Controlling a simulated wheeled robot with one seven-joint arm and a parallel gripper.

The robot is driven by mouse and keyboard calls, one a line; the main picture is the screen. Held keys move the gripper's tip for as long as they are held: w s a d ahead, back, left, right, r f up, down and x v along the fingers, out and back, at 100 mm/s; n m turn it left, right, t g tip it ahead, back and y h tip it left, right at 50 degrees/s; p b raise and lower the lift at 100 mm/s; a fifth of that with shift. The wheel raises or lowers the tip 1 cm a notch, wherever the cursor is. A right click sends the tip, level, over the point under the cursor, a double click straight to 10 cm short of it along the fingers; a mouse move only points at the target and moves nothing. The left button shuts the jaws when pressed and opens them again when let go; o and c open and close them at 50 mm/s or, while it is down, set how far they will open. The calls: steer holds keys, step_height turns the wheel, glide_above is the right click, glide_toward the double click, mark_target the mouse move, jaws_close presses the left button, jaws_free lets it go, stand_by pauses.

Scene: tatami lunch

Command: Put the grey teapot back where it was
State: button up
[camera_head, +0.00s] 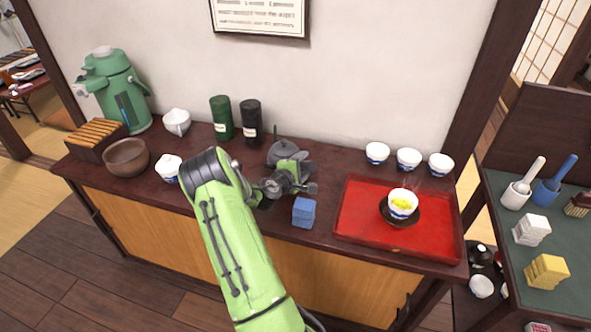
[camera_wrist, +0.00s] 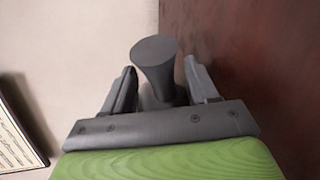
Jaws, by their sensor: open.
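The grey teapot (camera_head: 285,149) stands on the dark wooden counter near the wall, partly hidden behind my gripper (camera_head: 292,165). Its lid and knob show above my green wrist. In the wrist view, its grey handle (camera_wrist: 154,52) stands between the two fingers of my gripper (camera_wrist: 160,88). The fingers are open, with a gap on each side of the handle.
A red tray (camera_head: 352,207) holds a bowl of yellow food (camera_head: 403,204) on a dark saucer. Green (camera_head: 222,118) and black (camera_head: 251,121) canisters stand left of the teapot. Several white cups line the back right.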

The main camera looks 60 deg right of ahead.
steer(key=p+v, duration=0.1)
steer(key=v, duration=0.8)
steer(key=shift+a+r, duration=0.1)
steer(key=shift+r, duration=0.05)
steer(key=shift+r, duration=0.1)
steer(key=w+a+r+m+t+y, duration=0.25)
steer(key=a+r+y, duration=0.2)
steer(key=a, duration=0.65)
steer(key=w+a+r+m+t+y, duration=0.2)
steer(key=a+r+m+y, duration=0.3)
steer(key=a, duration=0.7)
steer(key=s+a+r+n+y, duration=0.1)
steer(key=s+a+r, duration=0.1)
steer(key=a, duration=0.5)
steer(key=s+a+r+n+t+y, duration=0.1)
steer(key=s+a+r+n+y, duration=0.1)
steer(key=s+a, duration=0.3)
steer(key=s+a+r+n+t+y, duration=0.1)
steer(key=s+a+r+n+y, duration=0.1)
steer(key=a, duration=0.7)
steer(key=shift+s+r, duration=0.55)
steer(key=shift+s, duration=0.7)
steer(key=shift+y, duration=0.25)
